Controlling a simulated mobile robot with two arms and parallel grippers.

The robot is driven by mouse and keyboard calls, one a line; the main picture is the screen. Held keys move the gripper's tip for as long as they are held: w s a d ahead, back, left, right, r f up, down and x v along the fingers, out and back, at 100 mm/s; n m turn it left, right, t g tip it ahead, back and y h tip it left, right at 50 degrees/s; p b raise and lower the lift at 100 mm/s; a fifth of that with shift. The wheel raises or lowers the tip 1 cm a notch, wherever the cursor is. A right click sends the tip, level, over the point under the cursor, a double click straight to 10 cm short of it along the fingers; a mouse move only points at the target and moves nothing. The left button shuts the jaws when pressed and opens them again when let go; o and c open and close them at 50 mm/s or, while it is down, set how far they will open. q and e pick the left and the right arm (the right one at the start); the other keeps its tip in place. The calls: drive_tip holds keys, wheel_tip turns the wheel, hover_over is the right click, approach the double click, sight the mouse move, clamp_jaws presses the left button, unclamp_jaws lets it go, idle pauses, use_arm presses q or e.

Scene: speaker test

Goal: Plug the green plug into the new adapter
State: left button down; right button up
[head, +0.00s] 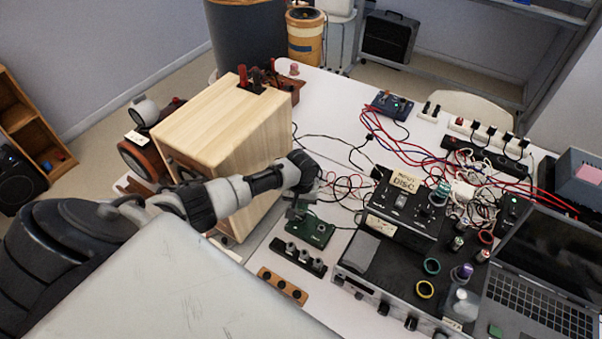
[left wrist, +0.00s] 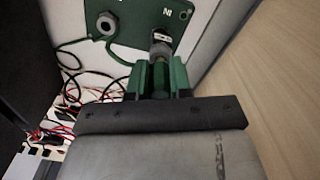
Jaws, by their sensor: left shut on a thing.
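The green adapter box (head: 310,232) lies on the white table in front of the wooden speaker cabinet. In the left wrist view its green panel (left wrist: 133,32) shows an upside-down "IN" label and a round grey socket (left wrist: 107,23). My left gripper (head: 297,211) is directly above the box, pointing down. In the left wrist view my gripper (left wrist: 161,82) is shut on the green plug (left wrist: 159,75). A grey metal cylinder (left wrist: 161,51) is at the plug's far end, close to the panel by the label. I cannot tell whether it is seated. My right gripper is out of view.
The wooden speaker cabinet (head: 222,125) stands close on the left of my gripper. A black box with knobs (head: 298,257) and a wooden block (head: 282,286) lie in front. Black amplifier gear (head: 400,270), many cables and a laptop (head: 545,290) fill the right.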

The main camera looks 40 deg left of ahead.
use_arm(q)
drive_tip(key=shift+f, duration=0.45)
drive_tip(key=c, duration=0.9)
unclamp_jaws()
drive_tip(key=shift+c, duration=0.2)
drive_tip(key=shift+r, duration=0.1)
wheel_tip(320, 180, up, 5)
drive_tip(key=p, duration=0.5)
drive_tip(key=shift+r+p, duration=0.75)
drive_tip(key=shift+r, duration=0.5)
